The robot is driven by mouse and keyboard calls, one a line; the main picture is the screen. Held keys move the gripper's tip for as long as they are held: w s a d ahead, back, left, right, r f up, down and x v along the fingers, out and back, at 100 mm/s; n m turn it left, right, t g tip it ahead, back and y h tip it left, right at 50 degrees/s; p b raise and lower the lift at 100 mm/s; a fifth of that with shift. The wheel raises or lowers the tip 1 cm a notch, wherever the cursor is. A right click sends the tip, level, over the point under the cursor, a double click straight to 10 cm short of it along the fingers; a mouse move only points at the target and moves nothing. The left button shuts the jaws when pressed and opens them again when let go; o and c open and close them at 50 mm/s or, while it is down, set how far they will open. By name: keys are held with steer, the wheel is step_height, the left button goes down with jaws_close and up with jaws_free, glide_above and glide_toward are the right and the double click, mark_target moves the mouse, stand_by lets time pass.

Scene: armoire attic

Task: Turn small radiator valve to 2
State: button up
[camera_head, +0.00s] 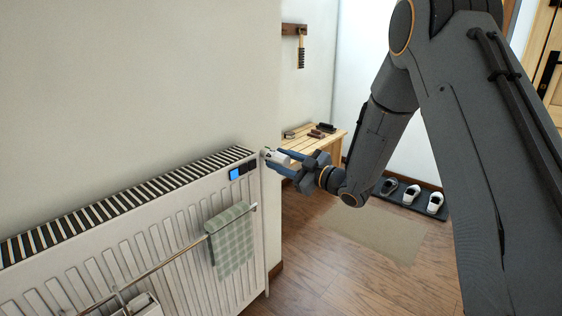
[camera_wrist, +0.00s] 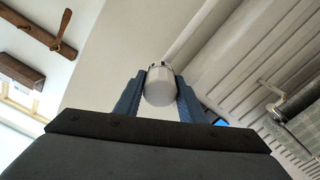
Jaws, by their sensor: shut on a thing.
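The radiator (camera_head: 150,230) is white and ribbed, with a dark slatted top grille, and stands along the wall at the left in the head view. Its small white valve (camera_head: 277,158) is at the upper right end. My gripper (camera_head: 283,163) is at that end, with its blue fingers around the valve. In the wrist view the rounded white valve knob (camera_wrist: 160,88) sits between the two fingertips, which touch it on both sides. My gripper (camera_wrist: 160,92) is shut on it. No number marks on the valve are readable.
A checked towel (camera_head: 231,240) hangs on a rail on the radiator's front. A small blue display (camera_head: 236,174) is near its top right corner. A wooden bench (camera_head: 318,140), a shoe tray (camera_head: 407,197) and a mat (camera_head: 372,232) lie beyond. Open wooden floor is right of the radiator.

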mark_target(287, 163)
steer(key=n, duration=0.5)
steer(key=shift+s+f+b, duration=0.1)
steer(key=shift+f+b, duration=0.05)
steer(key=shift+b, duration=0.25)
stand_by(0.3)
steer(key=o, duration=1)
steer(key=shift+o, duration=0.2)
steer(key=p+v, duration=0.1)
steer(key=v, duration=0.6)
steer(key=shift+s+d, duration=0.3)
